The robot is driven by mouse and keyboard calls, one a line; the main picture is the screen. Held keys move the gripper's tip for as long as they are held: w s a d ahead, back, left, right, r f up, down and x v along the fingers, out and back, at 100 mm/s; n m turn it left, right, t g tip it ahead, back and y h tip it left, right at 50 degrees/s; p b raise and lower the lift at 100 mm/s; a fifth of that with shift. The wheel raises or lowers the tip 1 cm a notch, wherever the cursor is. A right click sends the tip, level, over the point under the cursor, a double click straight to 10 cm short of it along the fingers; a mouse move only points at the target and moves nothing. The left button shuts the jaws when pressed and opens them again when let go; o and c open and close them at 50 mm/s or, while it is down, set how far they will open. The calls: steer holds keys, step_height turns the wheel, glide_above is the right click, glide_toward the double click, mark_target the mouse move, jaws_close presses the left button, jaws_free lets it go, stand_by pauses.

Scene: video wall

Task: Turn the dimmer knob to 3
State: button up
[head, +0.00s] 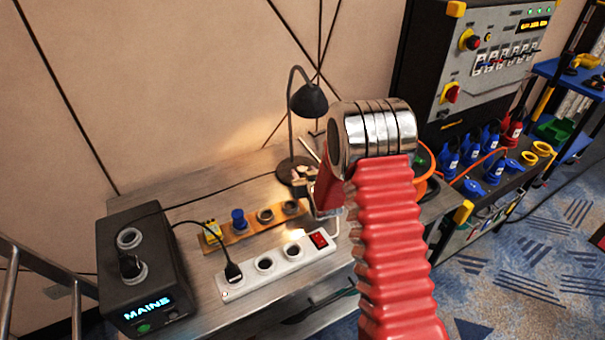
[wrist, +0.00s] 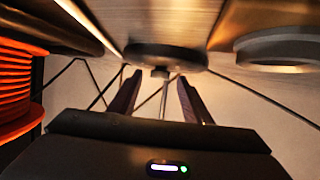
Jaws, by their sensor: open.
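No dimmer knob with readable numbers can be made out in either view. A black desk lamp (head: 308,100) stands at the back of the metal bench, its light falling on the wall. My gripper (head: 303,178) is low in front of the lamp's base, partly behind my own red arm. In the wrist view my two fingers (wrist: 157,97) are apart, with nothing held between them. A dark round disc (wrist: 165,55) with a short pale stub lies just beyond the fingertips. I cannot tell whether the stub is the knob, or whether the fingers touch it.
A white power strip (head: 278,264) and an orange socket board (head: 250,229) lie left of my gripper. A black MAINS box (head: 142,265) stands at the bench's left end. An orange cable reel (wrist: 18,100) is close at the wrist view's left. A control panel (head: 490,60) stands right.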

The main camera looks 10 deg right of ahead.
steer(key=shift+w+f, duration=0.15)
steer(key=shift+w, duration=0.25)
steer(key=c, duration=1)
steer(key=shift+a, duration=0.35)
steer(key=shift+c, duration=0.2)
steer(key=shift+d, duration=0.15)
